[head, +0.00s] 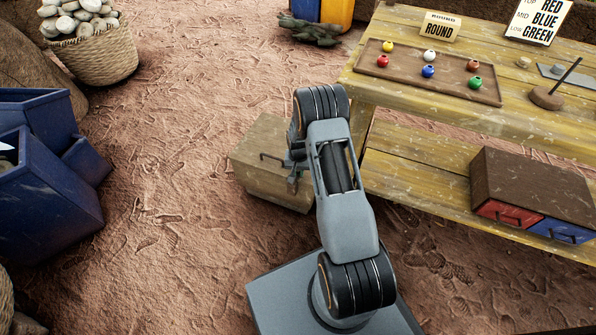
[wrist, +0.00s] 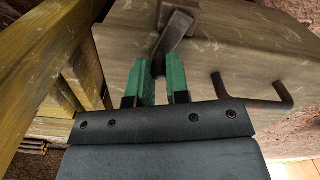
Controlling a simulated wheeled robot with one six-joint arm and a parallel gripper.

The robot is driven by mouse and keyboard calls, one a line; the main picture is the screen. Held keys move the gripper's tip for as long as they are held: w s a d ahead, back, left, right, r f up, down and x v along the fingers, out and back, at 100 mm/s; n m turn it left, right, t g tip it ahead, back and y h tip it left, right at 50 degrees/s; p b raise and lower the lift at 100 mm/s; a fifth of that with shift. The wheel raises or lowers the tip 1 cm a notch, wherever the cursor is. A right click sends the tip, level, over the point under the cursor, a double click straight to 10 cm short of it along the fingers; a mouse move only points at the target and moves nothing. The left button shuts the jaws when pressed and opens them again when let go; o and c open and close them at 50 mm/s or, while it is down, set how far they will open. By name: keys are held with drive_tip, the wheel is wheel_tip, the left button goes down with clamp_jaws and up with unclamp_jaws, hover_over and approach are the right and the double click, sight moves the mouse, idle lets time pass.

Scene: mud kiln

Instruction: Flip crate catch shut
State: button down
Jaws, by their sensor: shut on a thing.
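The wooden crate (head: 263,157) stands on the ground left of the wooden bench, partly hidden behind my arm in the head view. Its pale top fills much of the wrist view (wrist: 225,85). The metal catch (wrist: 172,40) is a dark bar near the top of the wrist view, slanting down between my fingertips. My gripper (wrist: 161,75), with green fingers, is shut on the catch. In the head view my gripper (head: 296,178) is small and mostly hidden by my arm. Whether the catch is fully shut I cannot tell.
A dark bent handle (wrist: 255,92) sticks out from the crate, right of my fingers. The wooden bench (head: 420,117) stands close on the right, with a tray (head: 400,78) of coloured balls on top. Blue bins (head: 45,190) stand at the left, with bare ground between.

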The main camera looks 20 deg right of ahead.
drive_tip(key=shift+w+a+n, duration=0.2)
drive_tip(key=shift+w+n, duration=0.05)
drive_tip(key=shift+n, duration=0.7)
drive_tip(key=shift+w+a+n, duration=0.15)
drive_tip(key=shift+w+n, duration=0.1)
drive_tip(key=shift+n, duration=0.7)
drive_tip(key=c, duration=1.1)
unclamp_jaws()
drive_tip(key=shift+r, duration=0.1)
wheel_tip(320, 180, up, 14)
drive_tip(key=p, duration=0.5)
drive_tip(key=shift+f, duration=0.2)
